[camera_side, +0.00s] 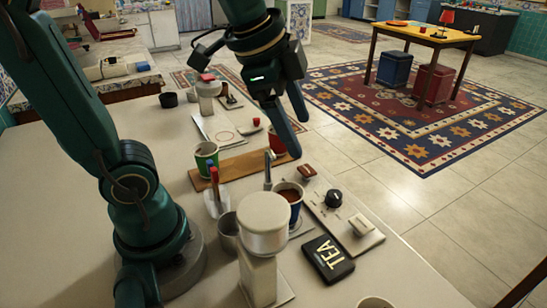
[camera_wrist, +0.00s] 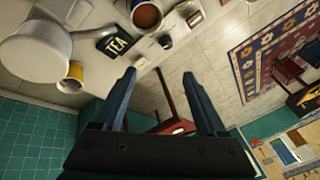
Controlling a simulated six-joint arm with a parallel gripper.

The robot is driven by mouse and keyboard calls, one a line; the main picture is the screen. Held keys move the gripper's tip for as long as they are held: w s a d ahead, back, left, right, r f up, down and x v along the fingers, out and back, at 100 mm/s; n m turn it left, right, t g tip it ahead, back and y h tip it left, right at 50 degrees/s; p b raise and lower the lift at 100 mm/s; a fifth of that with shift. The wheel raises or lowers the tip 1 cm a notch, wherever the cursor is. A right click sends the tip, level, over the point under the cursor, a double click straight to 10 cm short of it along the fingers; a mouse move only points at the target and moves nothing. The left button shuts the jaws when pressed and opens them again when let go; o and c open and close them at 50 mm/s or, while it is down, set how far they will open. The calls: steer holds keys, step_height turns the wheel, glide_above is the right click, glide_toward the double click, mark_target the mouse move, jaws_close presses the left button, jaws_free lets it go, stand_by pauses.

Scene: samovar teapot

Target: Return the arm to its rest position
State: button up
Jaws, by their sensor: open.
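My gripper (camera_side: 298,137) is open and empty, raised above the counter (camera_side: 105,185) with its fingers pointing down in the side view. In that view its fingers overlap a red cup (camera_side: 276,141); I cannot tell the exact gap between them. In the wrist view the two dark fingers (camera_wrist: 159,74) are spread apart with nothing between them. A blue cup of brown liquid (camera_side: 290,195) stands on the counter, and a cup of brown liquid also shows in the wrist view (camera_wrist: 147,16). A green cup (camera_side: 206,160) stands by a wooden board (camera_side: 235,167).
A pale round-topped device (camera_side: 263,225) stands near the front, with a black TEA box (camera_side: 328,259) beside it. A panel with a black knob (camera_side: 334,199) lies along the right edge. Tiled floor lies beyond the counter.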

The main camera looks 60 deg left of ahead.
steer(key=shift+s+f+n, duration=0.1)
steer(key=shift+s+n, duration=0.5)
steer(key=shift+s, duration=0.35)
steer(key=o, duration=0.4)
